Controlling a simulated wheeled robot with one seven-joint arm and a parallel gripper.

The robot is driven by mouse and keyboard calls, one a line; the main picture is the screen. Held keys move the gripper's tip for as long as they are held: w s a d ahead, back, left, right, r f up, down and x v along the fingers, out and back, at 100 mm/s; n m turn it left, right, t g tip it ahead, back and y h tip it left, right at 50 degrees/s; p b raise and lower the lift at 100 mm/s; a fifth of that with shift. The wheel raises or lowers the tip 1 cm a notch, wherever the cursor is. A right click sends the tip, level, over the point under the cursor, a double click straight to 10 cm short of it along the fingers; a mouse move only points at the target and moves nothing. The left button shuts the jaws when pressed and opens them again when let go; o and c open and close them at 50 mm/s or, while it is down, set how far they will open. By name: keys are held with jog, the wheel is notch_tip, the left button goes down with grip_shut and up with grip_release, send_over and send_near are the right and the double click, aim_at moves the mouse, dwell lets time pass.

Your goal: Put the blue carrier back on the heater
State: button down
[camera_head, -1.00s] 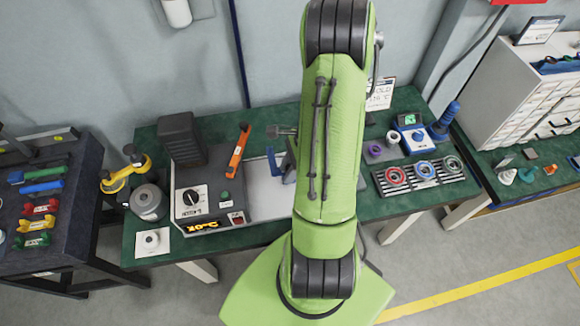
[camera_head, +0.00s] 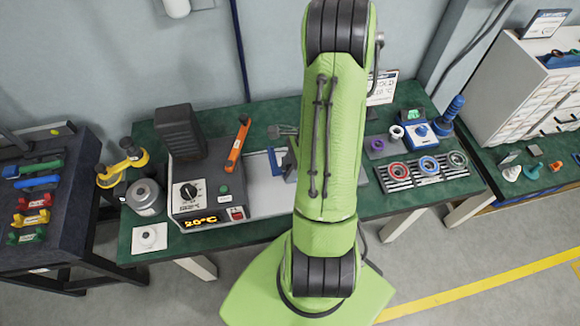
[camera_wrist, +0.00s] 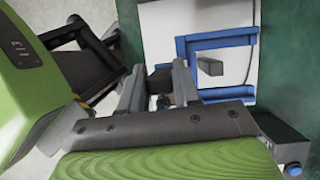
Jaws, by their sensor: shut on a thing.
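The heater (camera_head: 207,200) is the grey unit with a dial on the left of the green bench, its display lit orange at 20 °C. An orange handle piece (camera_head: 238,143) rests on its right part. A blue open frame (camera_head: 274,161), perhaps the blue carrier, lies on the white surface right of the heater, partly hidden by my arm. The frame also shows in the wrist view (camera_wrist: 216,42), around a grey bar (camera_wrist: 210,66). My gripper (camera_wrist: 160,85) is beside the frame, its fingers closed about a small dark block (camera_wrist: 160,77). Whether block and frame join is unclear.
A silver pot (camera_head: 145,197) and yellow-handled tool (camera_head: 123,165) stand left of the heater. A slotted rack (camera_head: 398,184) with rings is at the bench's right, a blue device (camera_head: 420,136) behind it. Coloured tools lie on the dark stand (camera_head: 75,215) at far left. My arm covers the bench middle.

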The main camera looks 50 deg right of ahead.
jog(key=shift+f+b, duration=3.55)
jog(key=shift+f, duration=0.95)
jog(key=shift+f+b, duration=0.45)
jog(key=shift+f, duration=0.15)
jog(key=c, duration=0.7)
grip_release()
jog(key=shift+c, duration=0.2)
jog(key=shift+r, duration=0.15)
notch_tip(320, 180, up, 11)
jog(key=p, duration=0.9)
jog(key=shift+p, duration=0.3)
